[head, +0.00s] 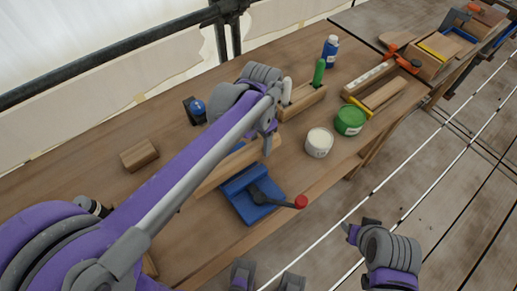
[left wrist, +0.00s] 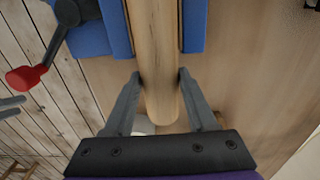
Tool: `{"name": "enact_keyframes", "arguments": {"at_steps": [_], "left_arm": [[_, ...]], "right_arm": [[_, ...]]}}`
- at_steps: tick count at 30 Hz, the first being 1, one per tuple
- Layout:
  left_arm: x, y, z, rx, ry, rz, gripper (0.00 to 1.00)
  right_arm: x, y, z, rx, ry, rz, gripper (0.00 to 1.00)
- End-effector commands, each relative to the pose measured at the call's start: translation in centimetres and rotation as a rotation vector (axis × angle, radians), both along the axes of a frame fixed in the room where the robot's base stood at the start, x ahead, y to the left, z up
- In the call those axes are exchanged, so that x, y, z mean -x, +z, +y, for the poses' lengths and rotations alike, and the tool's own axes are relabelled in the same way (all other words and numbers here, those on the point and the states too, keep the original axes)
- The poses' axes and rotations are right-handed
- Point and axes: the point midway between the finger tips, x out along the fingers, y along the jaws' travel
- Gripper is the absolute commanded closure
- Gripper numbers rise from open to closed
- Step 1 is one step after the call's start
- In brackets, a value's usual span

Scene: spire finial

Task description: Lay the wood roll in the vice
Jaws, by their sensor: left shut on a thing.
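The wood roll (left wrist: 158,45) is a pale, round length of wood. In the left wrist view it lies between the two blue jaws of the vice (left wrist: 105,35), with its near end sticking out past them. My left gripper (left wrist: 158,80) is shut on that end, one finger on each side. In the head view the blue vice (head: 248,206) sits at the bench's front edge. The roll (head: 222,172) shows beside it, partly hidden by my left arm. My left gripper (head: 268,140) is at the roll's right end.
The vice handle has a red knob (head: 300,202). A white tin (head: 318,142) and a green tin (head: 350,120) stand to the right. A wooden holder (head: 303,103) with upright tools is behind. A wood block (head: 139,155) lies left, with bare bench around it.

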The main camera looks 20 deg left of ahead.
Motion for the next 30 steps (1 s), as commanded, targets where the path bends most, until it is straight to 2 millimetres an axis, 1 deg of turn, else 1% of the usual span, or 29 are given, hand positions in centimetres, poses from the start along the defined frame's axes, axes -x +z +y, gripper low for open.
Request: {"name": "enact_keyframes", "arguments": {"at_steps": [3, 7, 19, 20, 24, 25, 30], "left_arm": [[0.0, -1.7, 0.0, 0.0, 0.0, 0.0, 1.0], [0.0, -3.3, 0.0, 0.0, 0.0, 0.0, 1.0], [0.0, -3.9, 0.0, 0.0, 0.001, 0.0, 1.0], [0.0, -3.9, 0.0, 0.0, 0.001, 0.0, 0.41], [0.0, -3.8, 0.0, 0.0, 0.001, 0.0, 0.16], [0.0, -3.8, 0.0, 0.0, 0.001, 0.0, 0.13], [0.0, -3.8, 0.0, 0.0, 0.001, 0.0, 0.13]], "right_arm": [[0.0, -0.2, 0.0, 0.0, 0.0, 0.001, 0.5], [0.0, -0.4, 0.0, 0.0, 0.0, 0.001, 0.5], [0.1, -0.6, 0.0, 0.0, 0.0, 0.002, 0.5], [0.1, -0.6, 0.0, 0.0, 0.0, 0.002, 0.5], [0.1, -0.5, 0.0, 0.0, 0.0, 0.002, 0.5], [0.1, -0.5, 0.0, 0.0, 0.0, 0.002, 0.5], [0.1, -0.5, 0.0, 0.0, 0.0, 0.002, 0.5]]}}
